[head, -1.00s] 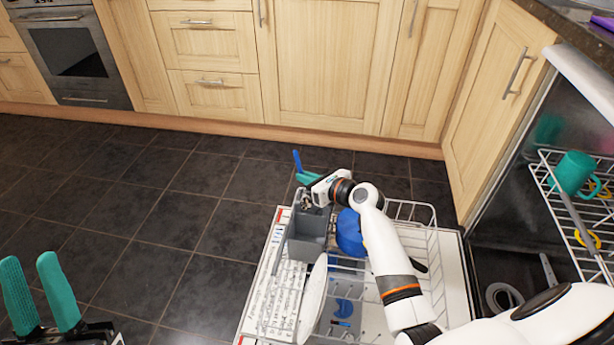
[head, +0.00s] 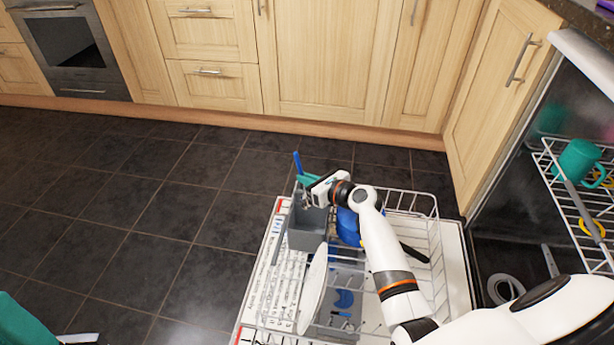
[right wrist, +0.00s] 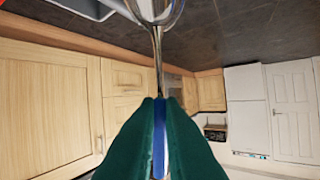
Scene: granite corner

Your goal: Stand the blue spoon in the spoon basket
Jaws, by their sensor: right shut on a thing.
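The blue spoon (head: 297,162) is upright, its blue handle end sticking up above my right gripper (head: 305,183). In the right wrist view the green fingers are shut on the blue handle (right wrist: 159,140), and the metal neck and bowl (right wrist: 157,50) extend away from them. The grey spoon basket (head: 307,238) stands in the dishwasher's lower rack, with my right gripper at its far end. Whether the bowl is inside the basket is hidden in the head view. Only a bit of my left gripper (head: 15,322) shows at the bottom left corner.
The pulled-out lower rack (head: 437,235) holds a white plate (head: 313,290), a blue bowl (head: 348,225) and a black-handled item (head: 413,253). A green mug (head: 578,160) sits in the upper rack at right. The floor left of the door is clear.

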